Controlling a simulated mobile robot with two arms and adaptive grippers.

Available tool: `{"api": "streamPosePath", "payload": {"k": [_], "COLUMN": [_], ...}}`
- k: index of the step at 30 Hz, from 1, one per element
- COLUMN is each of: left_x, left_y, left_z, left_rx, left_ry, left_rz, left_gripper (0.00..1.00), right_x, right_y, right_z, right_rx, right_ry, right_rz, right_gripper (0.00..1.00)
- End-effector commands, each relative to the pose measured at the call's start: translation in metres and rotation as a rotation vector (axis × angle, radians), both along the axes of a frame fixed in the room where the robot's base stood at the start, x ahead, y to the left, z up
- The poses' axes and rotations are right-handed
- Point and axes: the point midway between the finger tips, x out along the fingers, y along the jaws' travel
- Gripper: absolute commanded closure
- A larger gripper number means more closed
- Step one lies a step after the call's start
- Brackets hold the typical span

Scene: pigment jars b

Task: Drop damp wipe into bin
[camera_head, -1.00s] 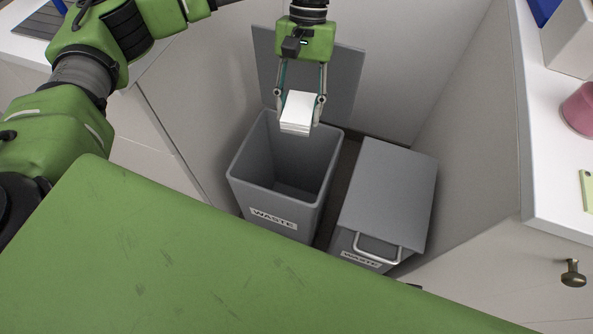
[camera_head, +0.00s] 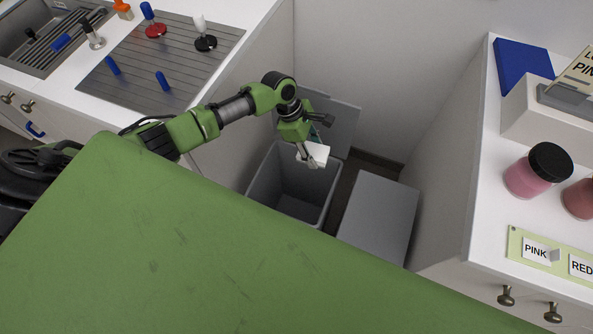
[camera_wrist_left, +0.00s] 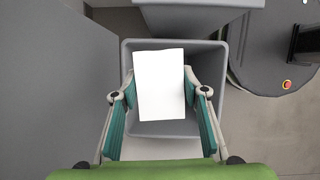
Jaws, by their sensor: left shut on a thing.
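The damp wipe is a white folded block (camera_head: 314,154). It also shows in the left wrist view (camera_wrist_left: 160,88), between the two fingers. My left gripper (camera_head: 309,158) is shut on the wipe and holds it above the open grey bin (camera_head: 262,178). In the left wrist view the bin's rim (camera_wrist_left: 128,60) surrounds the wipe and the bin's inside shows below it. The bin's lid (camera_head: 343,120) stands raised at the back. My right gripper is not in view.
A second grey bin with its lid shut (camera_head: 377,215) stands to the right. A white counter at right carries a pink jar (camera_head: 527,175) and a label holder (camera_head: 550,255). A ribbed drainer (camera_head: 165,65) lies on the left counter.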

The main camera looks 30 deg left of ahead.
Motion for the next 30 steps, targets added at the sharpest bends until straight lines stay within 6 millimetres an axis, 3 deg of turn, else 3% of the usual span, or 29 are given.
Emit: {"api": "streamPosePath", "payload": {"k": [1,6,15,23,30], "left_x": [-0.008,-0.025,-0.042,-0.042,-0.043], "left_y": [0.008,0.034,0.060,0.061,0.061], "left_z": [0.002,-0.015,-0.032,-0.046,-0.071], "left_rx": [0.000,0.000,-0.001,0.000,0.000], "left_ry": [0.008,0.006,0.000,-0.001,0.000], "left_rz": [0.067,0.269,0.433,0.438,0.436], "left_gripper": [0.76,0.76,0.76,0.76,0.76], "right_x": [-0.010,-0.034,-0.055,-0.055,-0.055], "right_y": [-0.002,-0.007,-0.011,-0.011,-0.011], "right_z": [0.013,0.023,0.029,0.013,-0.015], "right_rx": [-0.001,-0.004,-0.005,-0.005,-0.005], "right_ry": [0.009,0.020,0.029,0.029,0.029], "right_rz": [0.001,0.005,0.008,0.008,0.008], "right_gripper": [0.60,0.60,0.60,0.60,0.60]}}
